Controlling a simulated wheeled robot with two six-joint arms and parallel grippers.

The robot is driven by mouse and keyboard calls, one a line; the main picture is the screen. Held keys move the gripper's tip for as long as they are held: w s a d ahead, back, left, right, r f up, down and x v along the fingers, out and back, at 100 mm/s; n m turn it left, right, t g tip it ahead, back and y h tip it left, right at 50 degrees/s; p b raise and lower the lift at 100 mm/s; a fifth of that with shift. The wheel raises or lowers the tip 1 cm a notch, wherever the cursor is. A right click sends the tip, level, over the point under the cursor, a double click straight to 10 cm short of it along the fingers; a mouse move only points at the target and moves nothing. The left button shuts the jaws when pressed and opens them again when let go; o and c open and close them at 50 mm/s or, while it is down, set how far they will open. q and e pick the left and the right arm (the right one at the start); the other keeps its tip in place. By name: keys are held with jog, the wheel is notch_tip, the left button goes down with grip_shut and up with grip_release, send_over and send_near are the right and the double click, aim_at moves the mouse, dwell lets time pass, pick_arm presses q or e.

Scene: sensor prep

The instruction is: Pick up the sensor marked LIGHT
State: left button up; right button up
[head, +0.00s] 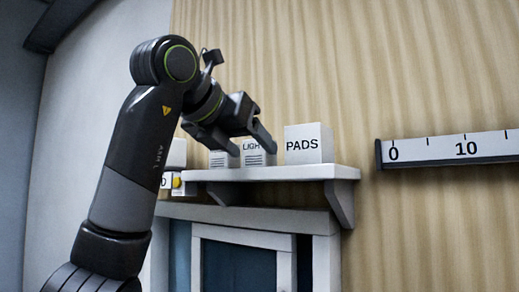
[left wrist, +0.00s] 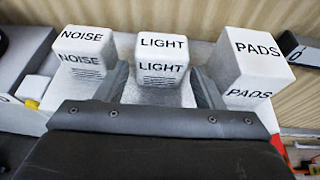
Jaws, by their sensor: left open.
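The white LIGHT sensor (head: 259,159) stands on the wall shelf, partly covered by my gripper in the head view. In the left wrist view the LIGHT sensor (left wrist: 162,68) shows its marked top and front, upright between the NOISE block (left wrist: 84,62) and the PADS block (left wrist: 255,62). My left gripper (head: 254,147) is open in front of the shelf. In the left wrist view its fingers (left wrist: 160,90) lie one on each side of the LIGHT sensor, with nothing visibly gripped. The fingertips' contact with it cannot be told. My right gripper is not in view.
The PADS block (head: 308,145) stands close on the right on the white shelf (head: 300,173). A small box with a yellow button (head: 178,182) is at the shelf's left end. A scale bar (head: 450,149) is on the wall to the right. A framed window (head: 240,235) lies below.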

aim_at(253, 149)
pick_arm(q)
jog(key=p+x, duration=0.1)
jog(key=x, duration=0.2)
jog(key=shift+w+d+r+p, duration=0.15)
jog(key=shift+w+p, duration=0.1)
jog(key=shift+p, duration=0.15)
jog(key=shift+w+d+f, duration=0.25)
jog(key=shift+w+f, duration=0.05)
jog(key=shift+w, duration=0.1)
jog(key=shift+s+a, duration=0.1)
jog(key=shift+s, duration=0.05)
jog(key=shift+c, duration=1.2)
jog(key=c, duration=0.5)
